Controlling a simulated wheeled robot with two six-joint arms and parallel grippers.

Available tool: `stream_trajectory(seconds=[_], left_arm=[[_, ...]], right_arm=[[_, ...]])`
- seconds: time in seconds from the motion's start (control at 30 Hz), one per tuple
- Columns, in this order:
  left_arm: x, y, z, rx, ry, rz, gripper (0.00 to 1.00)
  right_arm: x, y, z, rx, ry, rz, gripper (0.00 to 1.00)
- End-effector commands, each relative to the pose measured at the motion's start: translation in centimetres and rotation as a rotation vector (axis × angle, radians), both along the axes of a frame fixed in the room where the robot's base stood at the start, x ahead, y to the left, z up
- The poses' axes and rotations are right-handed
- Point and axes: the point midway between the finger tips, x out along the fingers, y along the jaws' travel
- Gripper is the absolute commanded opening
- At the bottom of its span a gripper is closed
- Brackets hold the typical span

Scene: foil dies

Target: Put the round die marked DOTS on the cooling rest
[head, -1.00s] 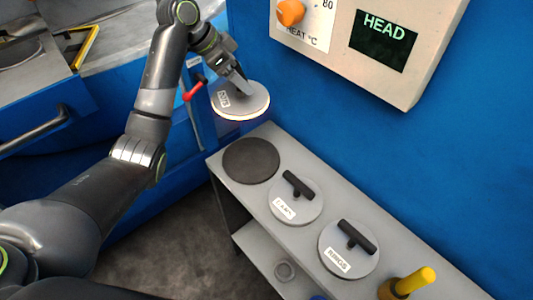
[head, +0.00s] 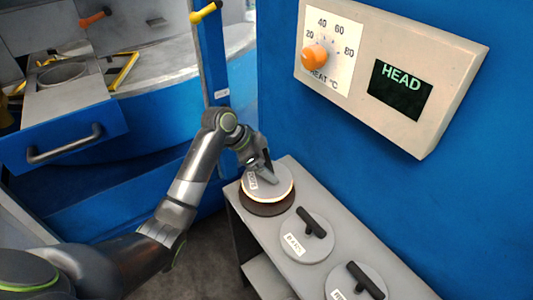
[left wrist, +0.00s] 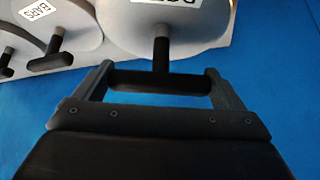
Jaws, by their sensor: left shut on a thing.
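The round grey die (head: 272,181) with an orange-glowing rim has a white label, hard to read in the head view now. In the left wrist view the die (left wrist: 180,38) shows a cut-off label starting "DO". My left gripper (head: 265,168) is shut on the die's black bar handle (left wrist: 160,81). The die is over the dark round pad (head: 266,209), which looks like the cooling rest, at the far end of the grey shelf. The die hides most of the pad. I cannot tell whether they touch. My right gripper is not in view.
A second round die (head: 307,236) with an upright handle stands close beside the pad; its label reads BARS in the left wrist view (left wrist: 60,25). A third die (head: 357,282) stands nearer. A blue wall with a HEAD control box (head: 400,85) rises behind the grey shelf (head: 237,203).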

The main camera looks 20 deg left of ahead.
Motion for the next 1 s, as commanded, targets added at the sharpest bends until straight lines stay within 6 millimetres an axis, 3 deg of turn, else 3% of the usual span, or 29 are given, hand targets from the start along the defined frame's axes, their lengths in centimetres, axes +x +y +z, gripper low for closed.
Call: stream_trajectory(seconds=[0.37,0.73,0.77,0.83,1.0], left_arm=[[0.1,-0.1,-3.2,-0.002,-0.007,-0.002,0.27],[0.1,-0.1,-3.7,-0.003,-0.008,-0.001,0.27],[0.0,0.0,-4.0,0.000,-0.001,0.001,0.93],[0.0,0.0,-4.0,0.000,-0.001,0.001,1.00],[0.0,0.0,-4.0,0.000,-0.001,0.001,1.00]], right_arm=[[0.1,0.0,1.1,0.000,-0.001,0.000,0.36],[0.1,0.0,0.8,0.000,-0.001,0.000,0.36],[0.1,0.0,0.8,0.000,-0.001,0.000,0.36],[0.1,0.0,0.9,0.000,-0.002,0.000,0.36],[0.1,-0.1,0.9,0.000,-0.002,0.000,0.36]])
